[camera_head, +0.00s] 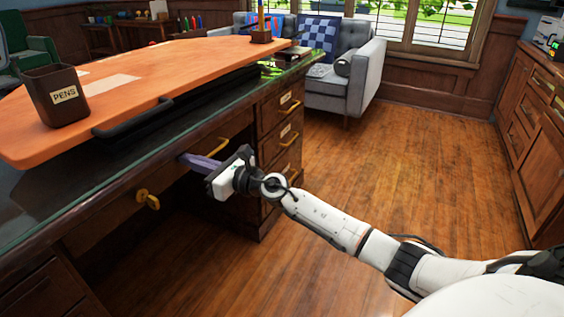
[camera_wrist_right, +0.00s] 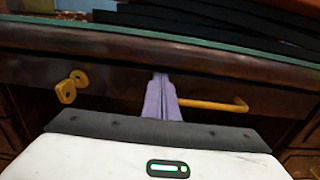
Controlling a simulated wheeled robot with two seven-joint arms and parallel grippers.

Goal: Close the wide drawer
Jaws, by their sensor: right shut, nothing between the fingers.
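The wide drawer (camera_head: 112,212) is the long dark wood front under the desk top, above the knee space. It carries one brass handle (camera_head: 148,199) toward the left and a brass bar (camera_head: 217,147) toward the right. In the right wrist view its front (camera_wrist_right: 120,84) runs across the picture below the desk edge; I cannot tell how far out it stands. My right gripper (camera_head: 186,157) is shut and empty. Its purple fingers (camera_wrist_right: 161,98) point at the drawer front between the brass parts, at or very near it; contact is unclear. My left gripper is out of view.
An orange board (camera_head: 150,85) with a pens cup (camera_head: 58,97) lies on the glass-edged desk. Narrow drawers (camera_head: 279,130) stand right of the knee space. The wood floor (camera_head: 400,160) at right is clear up to the cabinets (camera_head: 540,130).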

